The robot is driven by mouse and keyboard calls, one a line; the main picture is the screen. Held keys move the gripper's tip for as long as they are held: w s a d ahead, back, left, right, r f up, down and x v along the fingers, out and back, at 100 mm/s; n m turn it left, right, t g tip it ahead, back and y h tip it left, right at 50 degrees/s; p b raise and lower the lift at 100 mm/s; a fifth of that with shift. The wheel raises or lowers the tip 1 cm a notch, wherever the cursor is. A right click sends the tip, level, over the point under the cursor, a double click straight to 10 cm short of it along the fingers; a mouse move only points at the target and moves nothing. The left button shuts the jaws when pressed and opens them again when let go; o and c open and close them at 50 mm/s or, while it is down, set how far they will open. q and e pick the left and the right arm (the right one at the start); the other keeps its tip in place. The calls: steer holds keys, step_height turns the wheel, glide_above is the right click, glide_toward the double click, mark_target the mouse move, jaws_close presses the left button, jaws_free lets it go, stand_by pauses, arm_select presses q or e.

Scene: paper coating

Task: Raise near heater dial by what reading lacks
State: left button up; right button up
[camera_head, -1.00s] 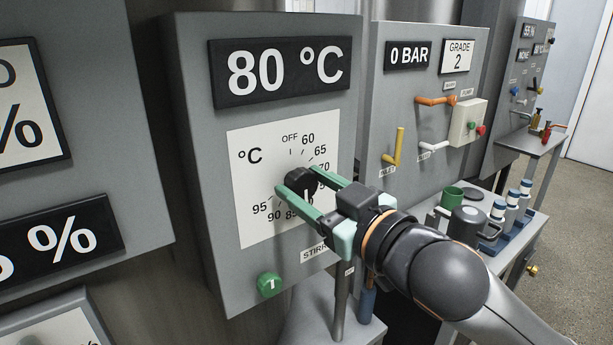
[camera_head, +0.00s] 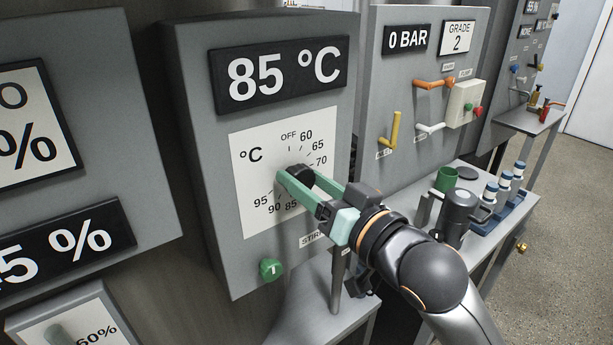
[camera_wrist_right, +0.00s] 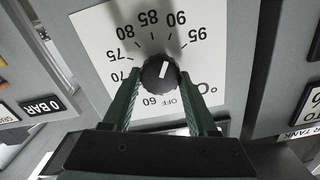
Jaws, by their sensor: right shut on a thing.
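The heater dial is a black round knob (camera_head: 298,176) on a white scale plate (camera_head: 250,190) marked OFF and 60 to 95. The display (camera_head: 280,77) above it reads 85 °C. My right gripper (camera_head: 297,180) is shut on the knob, with its green fingers on either side. In the right wrist view the knob (camera_wrist_right: 159,74) sits between the fingers, and its white mark points up toward the 85 to 90 part of the scale. I cannot tell the exact number from the mark. My left gripper is not in view.
A green button (camera_head: 270,269) is below the scale. The panel to the right shows 0 BAR (camera_head: 407,40) and GRADE 2 (camera_head: 458,37), with a yellow lever (camera_head: 395,130) and an orange lever (camera_head: 432,84). A side table holds a dark jug (camera_head: 458,215) and several capped bottles (camera_head: 505,182).

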stand_by(0.3)
steer(key=o, duration=1.4)
